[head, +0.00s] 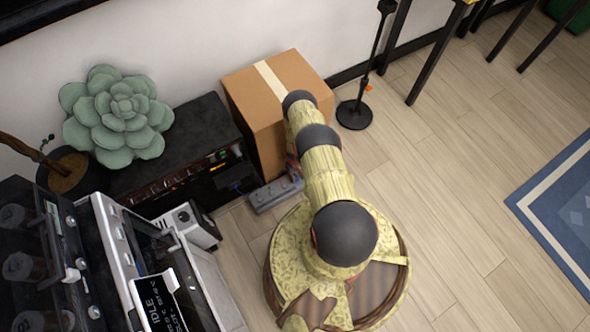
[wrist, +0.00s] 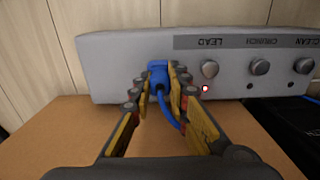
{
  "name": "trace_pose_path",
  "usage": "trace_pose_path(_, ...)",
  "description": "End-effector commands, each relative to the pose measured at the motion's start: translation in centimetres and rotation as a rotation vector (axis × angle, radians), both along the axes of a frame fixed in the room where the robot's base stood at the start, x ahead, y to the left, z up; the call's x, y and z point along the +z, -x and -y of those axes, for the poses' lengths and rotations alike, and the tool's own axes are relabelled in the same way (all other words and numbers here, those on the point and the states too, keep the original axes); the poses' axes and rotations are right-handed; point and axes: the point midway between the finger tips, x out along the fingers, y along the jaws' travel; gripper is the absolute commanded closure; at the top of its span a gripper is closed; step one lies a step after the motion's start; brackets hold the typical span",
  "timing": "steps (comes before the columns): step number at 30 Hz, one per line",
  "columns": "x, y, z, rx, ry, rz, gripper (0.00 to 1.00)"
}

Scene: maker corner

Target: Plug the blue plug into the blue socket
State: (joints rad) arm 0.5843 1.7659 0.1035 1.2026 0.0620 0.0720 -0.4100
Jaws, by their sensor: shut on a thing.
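In the wrist view, my gripper (wrist: 162,88) is shut on the blue plug (wrist: 158,72), with one finger on each side of it. A blue cable (wrist: 168,112) hangs from the plug between the fingers. The plug is right at the face of a grey panel (wrist: 120,62), left of its knobs. The blue socket is not visible; the plug and fingers cover that spot. I cannot tell whether the plug sits in a socket or only touches the panel.
The panel has several knobs (wrist: 259,66), upside-down lettering and a lit red lamp (wrist: 206,88). In the head view a cardboard box (head: 248,100) stands by the wall, beside a black unit (head: 195,140).

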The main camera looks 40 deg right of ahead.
Motion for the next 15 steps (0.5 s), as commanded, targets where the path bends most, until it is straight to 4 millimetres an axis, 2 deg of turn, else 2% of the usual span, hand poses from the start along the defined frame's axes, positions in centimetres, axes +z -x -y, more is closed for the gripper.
trace_pose_path(3,-0.22,0.00,0.00,0.000,0.000,0.000,1.00)
trace_pose_path(4,-0.19,-0.02,0.01,0.000,0.000,0.000,0.81)
trace_pose_path(15,-0.20,0.01,-0.01,0.000,0.000,0.000,0.62)
